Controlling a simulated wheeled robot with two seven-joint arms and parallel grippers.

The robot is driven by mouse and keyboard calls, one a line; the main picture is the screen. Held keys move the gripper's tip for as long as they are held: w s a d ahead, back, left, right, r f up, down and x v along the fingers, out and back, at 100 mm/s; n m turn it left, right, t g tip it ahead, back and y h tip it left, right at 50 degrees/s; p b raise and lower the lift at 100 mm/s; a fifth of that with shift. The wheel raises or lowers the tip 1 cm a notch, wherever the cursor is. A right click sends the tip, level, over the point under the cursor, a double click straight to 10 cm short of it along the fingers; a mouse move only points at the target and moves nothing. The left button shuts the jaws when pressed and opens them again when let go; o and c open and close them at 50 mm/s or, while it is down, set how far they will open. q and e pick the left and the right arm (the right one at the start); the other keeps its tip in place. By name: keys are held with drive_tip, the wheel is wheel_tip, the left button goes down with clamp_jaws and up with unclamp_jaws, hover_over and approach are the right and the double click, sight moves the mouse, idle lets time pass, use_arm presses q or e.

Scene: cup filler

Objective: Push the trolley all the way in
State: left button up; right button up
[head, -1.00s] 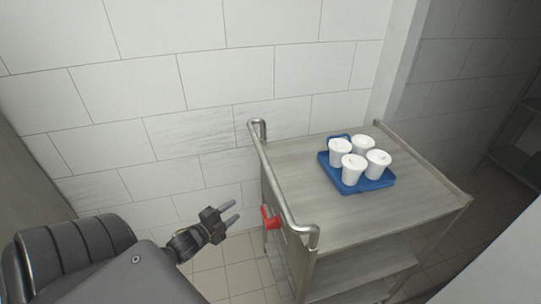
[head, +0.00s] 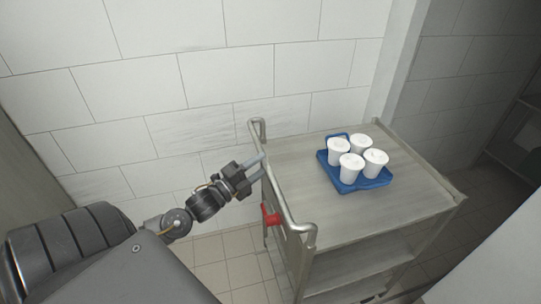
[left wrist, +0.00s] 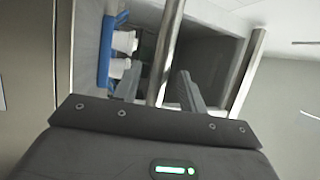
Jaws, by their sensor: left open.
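The trolley (head: 375,205) is a grey metal cart beside the tiled wall. Its tubular push handle (head: 273,185) runs along its left end, with a red knob (head: 270,215) below it. My left gripper (head: 257,166) is open at the far half of the handle, its fingers by the bar. In the left wrist view the handle bar (left wrist: 168,50) passes between the two open fingers (left wrist: 160,90). I cannot tell whether either finger touches it. My right gripper is not in view.
A blue tray (head: 347,186) with several white cups (head: 351,167) stands on the trolley top; its edge also shows in the left wrist view (left wrist: 106,50). The white tiled wall (head: 225,70) is close behind. Tiled floor (head: 225,270) lies left of the trolley.

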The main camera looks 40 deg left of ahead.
use_arm(q)
drive_tip(key=shift+p+x, duration=0.45)
drive_tip(key=shift+x, duration=1.7)
clamp_jaws()
